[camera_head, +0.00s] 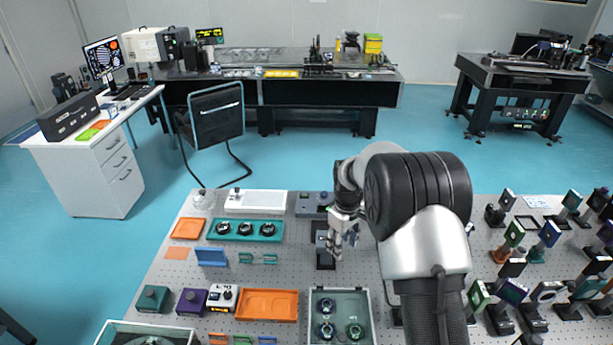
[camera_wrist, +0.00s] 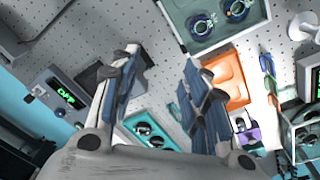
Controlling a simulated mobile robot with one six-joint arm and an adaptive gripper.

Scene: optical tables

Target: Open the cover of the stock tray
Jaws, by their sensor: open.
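A grey-green tray (camera_head: 313,318) with several round mounted optics stands at the front middle of the perforated table in the head view. It also shows at the top of the wrist view (camera_wrist: 226,36). I cannot tell whether this is the stock tray or whether a clear cover lies over it. Another pale green-rimmed container (camera_head: 112,332), partly cut off, is at the front left. My gripper (camera_head: 335,243) hangs above the table, behind the grey-green tray and apart from it. In the wrist view, its two blue-padded fingers (camera_wrist: 160,66) are spread with nothing between them.
An orange tray (camera_head: 267,304) lies left of the grey-green tray. A teal holder (camera_head: 274,230) with black knobs is farther back left. Several upright optic mounts (camera_head: 514,235) crowd the right side. A dark block (camera_head: 326,262) stands below my gripper.

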